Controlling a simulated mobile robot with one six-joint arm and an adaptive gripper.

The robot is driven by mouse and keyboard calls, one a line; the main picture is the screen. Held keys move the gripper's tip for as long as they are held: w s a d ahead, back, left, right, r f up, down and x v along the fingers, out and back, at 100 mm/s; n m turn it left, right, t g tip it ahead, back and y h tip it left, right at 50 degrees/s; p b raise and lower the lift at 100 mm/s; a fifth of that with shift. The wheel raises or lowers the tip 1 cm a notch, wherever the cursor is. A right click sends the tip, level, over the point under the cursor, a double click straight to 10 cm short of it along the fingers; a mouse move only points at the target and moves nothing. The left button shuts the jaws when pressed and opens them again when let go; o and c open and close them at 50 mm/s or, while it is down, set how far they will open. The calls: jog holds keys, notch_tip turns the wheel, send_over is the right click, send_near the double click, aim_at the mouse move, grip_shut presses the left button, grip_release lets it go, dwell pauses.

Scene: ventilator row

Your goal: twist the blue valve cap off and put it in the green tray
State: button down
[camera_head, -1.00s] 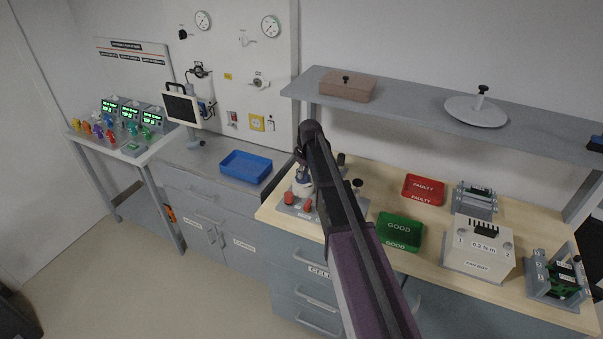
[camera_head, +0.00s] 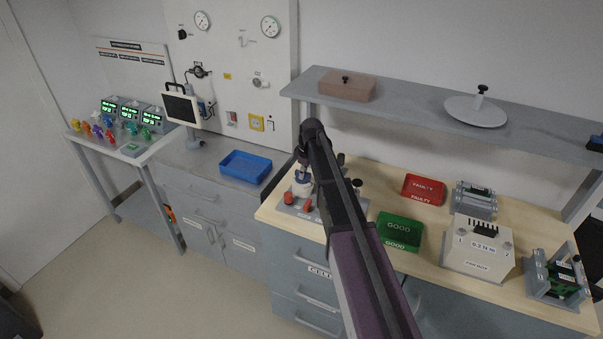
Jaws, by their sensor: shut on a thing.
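The blue valve cap (camera_head: 302,177) shows as a small blue patch at the top of a white valve body (camera_head: 301,189), on a grey fixture at the left end of the wooden bench. My gripper (camera_head: 303,169) points down onto it from above and is shut on the cap. My dark arm hides part of the gripper and the fixture's right side, and the fingers are too small to see in detail. I cannot tell whether the cap is still seated on the valve. The green tray (camera_head: 387,240), marked GOOD, lies empty to the right of my arm.
Red knobs (camera_head: 289,198) stand on the fixture close to my gripper. A red FAULTY tray (camera_head: 424,189) lies behind the green one. A grey shelf (camera_head: 410,112) overhangs the bench's back.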

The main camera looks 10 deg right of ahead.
jog(key=shift+w+d+r+p, duration=0.15)
jog(key=shift+w+p, duration=0.1)
jog(key=shift+p, duration=0.3)
jog(key=shift+r+p, duration=0.4)
jog(key=shift+r, duration=0.05)
jog(key=shift+r+p, duration=1.45)
dwell(0.5)
